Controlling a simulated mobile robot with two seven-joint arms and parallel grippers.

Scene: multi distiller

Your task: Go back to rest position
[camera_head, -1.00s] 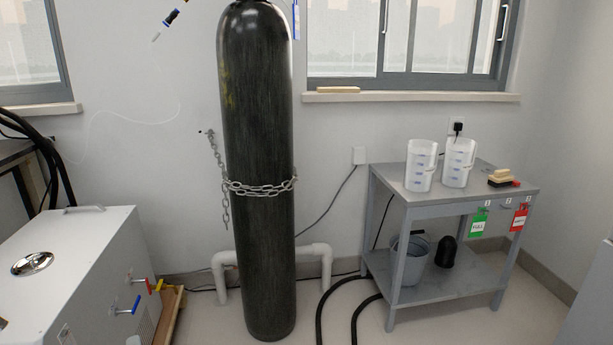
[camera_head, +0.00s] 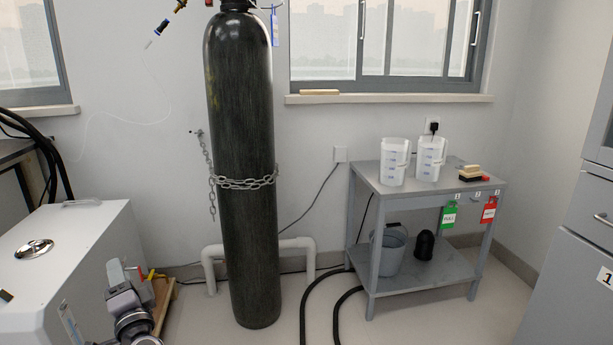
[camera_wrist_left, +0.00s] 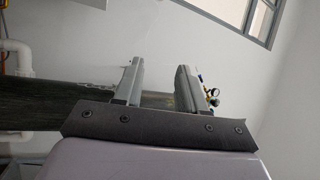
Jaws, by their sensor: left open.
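My left gripper (camera_head: 120,275) rises from the bottom of the head view, in front of the white box-shaped unit's right side. In the left wrist view its two fingers (camera_wrist_left: 158,85) stand apart with nothing between them. The tall dark gas cylinder (camera_head: 240,180) stands upright to its right, apart from it in the head view. In the left wrist view the cylinder (camera_wrist_left: 40,103) lies sideways across the picture behind the fingers. My right gripper is not in view.
A chain (camera_head: 245,183) loops around the cylinder. A grey cart (camera_head: 425,184) holds two white jugs, with a bucket below. Black hoses (camera_head: 308,305) curve over the floor. A grey cabinet (camera_head: 570,250) stands at right.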

